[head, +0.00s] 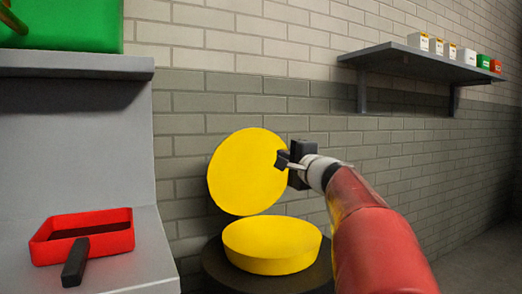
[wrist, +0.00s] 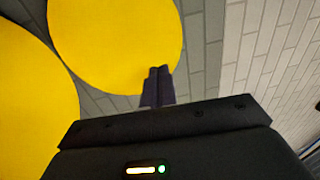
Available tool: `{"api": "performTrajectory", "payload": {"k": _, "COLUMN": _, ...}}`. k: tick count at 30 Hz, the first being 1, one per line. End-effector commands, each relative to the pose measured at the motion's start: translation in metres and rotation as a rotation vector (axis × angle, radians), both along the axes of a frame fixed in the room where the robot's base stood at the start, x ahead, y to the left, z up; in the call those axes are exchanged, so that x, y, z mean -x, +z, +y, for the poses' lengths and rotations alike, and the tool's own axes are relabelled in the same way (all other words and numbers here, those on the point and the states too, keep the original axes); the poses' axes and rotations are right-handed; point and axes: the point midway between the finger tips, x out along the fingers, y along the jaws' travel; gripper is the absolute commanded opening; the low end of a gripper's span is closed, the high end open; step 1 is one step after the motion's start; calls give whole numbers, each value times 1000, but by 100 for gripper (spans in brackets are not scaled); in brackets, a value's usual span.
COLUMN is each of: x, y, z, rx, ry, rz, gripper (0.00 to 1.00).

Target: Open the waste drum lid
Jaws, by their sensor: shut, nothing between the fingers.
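The round yellow lid (head: 245,172) stands raised and tilted up against the brick wall, above and behind the waste drum (head: 270,247). The drum shows a yellow round top over a dark, wider base. My gripper (head: 281,159) is at the lid's right edge in the head view, with its fingers shut and nothing held. In the wrist view the shut fingers (wrist: 158,72) overlap the near edge of a yellow disc (wrist: 115,40), which looks like the lid. Whether they touch it I cannot tell. Another yellow round shape (wrist: 25,105) fills the left, likely the drum top.
A grey bench (head: 140,235) on the left holds a red tray (head: 108,242) with a black handle. A green box (head: 65,30) sits on the ledge above. A wall shelf (head: 415,64) with several small boxes hangs at the right. The floor at far right looks clear.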

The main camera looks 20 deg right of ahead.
Motion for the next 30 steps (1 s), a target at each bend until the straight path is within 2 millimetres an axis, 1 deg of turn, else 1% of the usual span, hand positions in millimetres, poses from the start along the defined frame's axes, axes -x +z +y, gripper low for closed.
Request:
{"api": "performTrajectory", "payload": {"k": 1, "x": -10, "y": 1, "z": 1, "rx": 0, "ry": 2, "rz": 1, "gripper": 0}}
{"api": "performTrajectory", "payload": {"k": 9, "x": -68, "y": 10, "z": 3, "rx": 0, "ry": 4, "rz": 2, "gripper": 0}}
{"api": "performTrajectory", "payload": {"k": 15, "x": -103, "y": 15, "z": 5, "rx": 1, "ry": 5, "rz": 2, "gripper": 0}}
{"api": "performTrajectory", "payload": {"k": 18, "x": -115, "y": 17, "z": 5, "rx": 0, "ry": 4, "rz": 1, "gripper": 0}}
{"api": "performTrajectory", "payload": {"k": 21, "x": -121, "y": 17, "z": 5, "rx": -1, "ry": 3, "rz": 0, "gripper": 0}}
{"api": "performTrajectory", "payload": {"k": 30, "x": -124, "y": 16, "z": 5, "rx": -1, "ry": 3, "rz": 1, "gripper": 0}}
